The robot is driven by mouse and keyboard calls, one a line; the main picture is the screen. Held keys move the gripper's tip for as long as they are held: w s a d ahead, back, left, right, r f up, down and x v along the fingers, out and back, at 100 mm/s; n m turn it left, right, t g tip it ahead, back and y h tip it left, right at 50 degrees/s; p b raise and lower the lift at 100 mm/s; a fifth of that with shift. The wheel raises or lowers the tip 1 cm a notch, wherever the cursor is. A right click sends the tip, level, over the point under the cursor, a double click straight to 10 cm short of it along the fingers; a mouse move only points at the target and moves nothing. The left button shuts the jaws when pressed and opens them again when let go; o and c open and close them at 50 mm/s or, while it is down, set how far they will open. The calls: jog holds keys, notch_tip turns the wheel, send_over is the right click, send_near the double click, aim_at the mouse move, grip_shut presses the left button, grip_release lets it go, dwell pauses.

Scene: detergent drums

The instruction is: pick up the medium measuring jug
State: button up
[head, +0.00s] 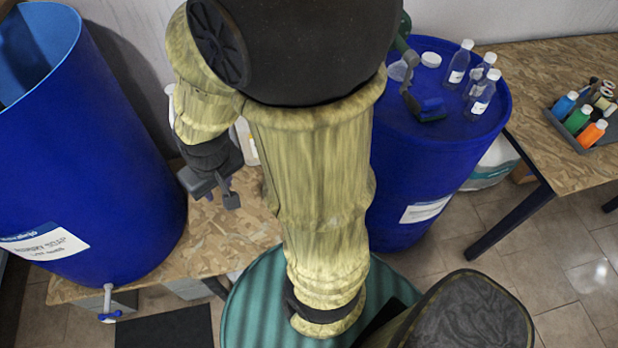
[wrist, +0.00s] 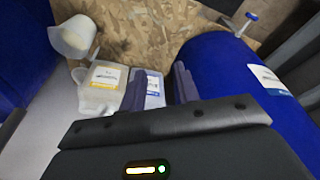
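A white jug (wrist: 75,37), likely a measuring jug, stands at the upper left of the wrist view near the oriented-strand board. I cannot tell its size class, and I see no second jug to compare it with. My gripper (wrist: 158,87) is open and empty, its two dark fingers apart. The jug is to the left of and beyond the fingers, not between them. In the head view my gripper (head: 212,190) hangs above the board table, left of my arm. There my arm hides most of what stands behind it; only slivers of white things show.
Labelled containers, one yellowish (wrist: 101,88) and one white (wrist: 154,91), stand just beyond my fingers. A big blue drum (head: 90,150) with a tap stands left on the board table (head: 235,238). Another blue drum (head: 430,165) carries clear bottles. A tray of coloured bottles (head: 556,122) is at right.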

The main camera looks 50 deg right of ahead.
jog(key=w+d+f+m+t+h+b, duration=0.15)
jog(key=w+f+m+b, duration=0.25)
jog(key=w+f+b, duration=0.45)
jog(key=w+f+m+t+h+b, duration=0.15)
jog(key=w+f+m+b, duration=0.3)
jog(key=f, duration=0.75)
jog(key=s+d+f+m+h+b, duration=0.1)
jog(key=d+f+m+h+b, duration=0.1)
jog(key=d+f+h+b, duration=0.1)
jog(key=s+d+f+m+h+b, duration=0.1)
jog(key=d+f+m+h+b, duration=0.1)
jog(key=d+f+h+b, duration=0.2)
jog(key=s+d+f+m+g+h+b, duration=0.1)
jog(key=d+f+m+h+b, duration=0.1)
jog(key=f+h+b, duration=0.3)
jog(key=shift+s+d+f+h, duration=0.25)
jog(key=shift+d+f+h, duration=0.45)
jog(key=shift+d+f, duration=0.25)
jog(key=shift+s+r+m+h+b, duration=0.1)
jog(key=shift+s+m+h+b, duration=0.25)
jog(key=shift+h, duration=0.05)
jog(key=shift+s+d+r, duration=0.1)
jog(key=shift+s+r, duration=0.05)
jog(key=shift+r, duration=0.15)
